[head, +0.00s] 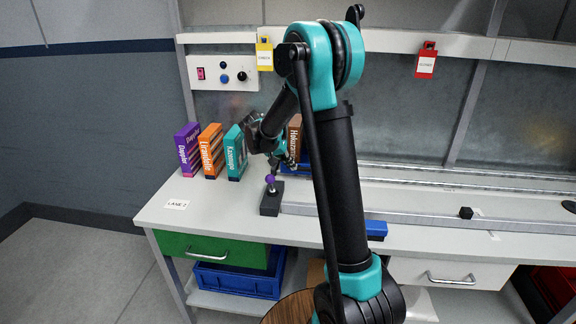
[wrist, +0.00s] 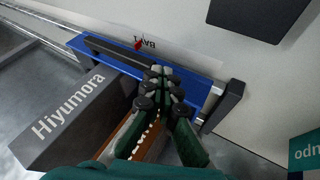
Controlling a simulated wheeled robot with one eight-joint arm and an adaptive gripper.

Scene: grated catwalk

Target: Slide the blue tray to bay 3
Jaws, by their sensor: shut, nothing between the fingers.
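In the head view a blue part (head: 303,167) shows behind my arm, mostly hidden. A brown box (head: 294,135) stands there; its dark side, lettered "Hiyumora" (wrist: 68,108), shows in the wrist view. My gripper (wrist: 160,78) is shut and empty, its fingertips over the tray close to the box. I cannot tell whether they touch the tray. No bay 3 label is readable.
Purple (head: 187,149), orange (head: 211,150) and teal (head: 236,152) boxes stand at the bench's left. A dark block with a purple knob (head: 270,179) sits by the long rail (head: 420,217).

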